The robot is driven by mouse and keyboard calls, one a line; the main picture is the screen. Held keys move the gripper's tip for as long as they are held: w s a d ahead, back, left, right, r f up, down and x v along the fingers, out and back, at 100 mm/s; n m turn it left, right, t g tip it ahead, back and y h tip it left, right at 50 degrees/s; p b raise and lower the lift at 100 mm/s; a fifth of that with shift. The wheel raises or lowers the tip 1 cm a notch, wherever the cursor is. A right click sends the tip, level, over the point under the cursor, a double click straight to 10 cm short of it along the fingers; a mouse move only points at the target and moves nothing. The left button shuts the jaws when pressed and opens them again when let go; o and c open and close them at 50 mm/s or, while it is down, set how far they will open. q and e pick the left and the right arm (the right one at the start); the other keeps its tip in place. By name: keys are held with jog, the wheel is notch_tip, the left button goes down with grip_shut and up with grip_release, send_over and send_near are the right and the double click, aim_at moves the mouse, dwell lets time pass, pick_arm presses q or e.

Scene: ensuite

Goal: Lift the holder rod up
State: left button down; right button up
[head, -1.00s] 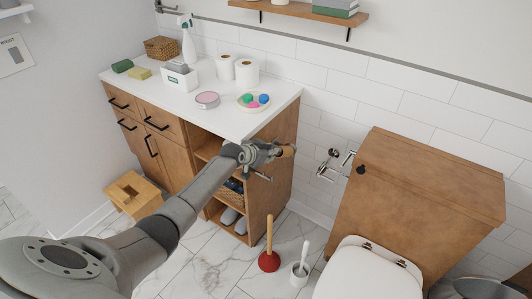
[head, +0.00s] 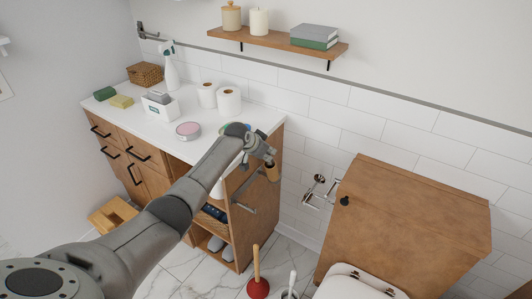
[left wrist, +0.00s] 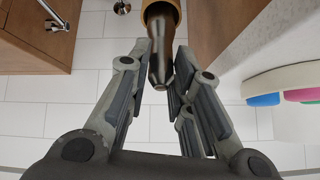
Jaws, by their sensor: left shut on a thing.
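The wall-mounted chrome holder with its rod (head: 312,198) is on the white tiles, right of the wooden vanity and left of the toilet cabinet. Part of its chrome mount shows at the top of the left wrist view (left wrist: 122,7). My left gripper (head: 264,155) is beside the vanity's right end, left of the holder and apart from it. It is shut on a wooden-handled tool (head: 272,173). In the left wrist view the tool's dark tapered metal end (left wrist: 160,55) is between the fingers. My right gripper is not in view.
The toilet cabinet (head: 410,215) stands right of the holder, with a black knob (head: 344,201). The vanity top (head: 150,115) carries a spray bottle, paper rolls and a pink tin. A red plunger (head: 257,285) stands on the floor below. A shelf (head: 280,42) is above.

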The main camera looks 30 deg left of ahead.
pick_arm(q)
jog(key=shift+w+r, duration=0.25)
jog(key=shift+w, duration=0.05)
jog(key=c, duration=1.3)
grip_release()
jog(key=shift+f, duration=0.1)
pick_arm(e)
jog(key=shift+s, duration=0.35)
pick_arm(q)
jog(key=shift+s, duration=0.1)
jog(key=v, duration=1.2)
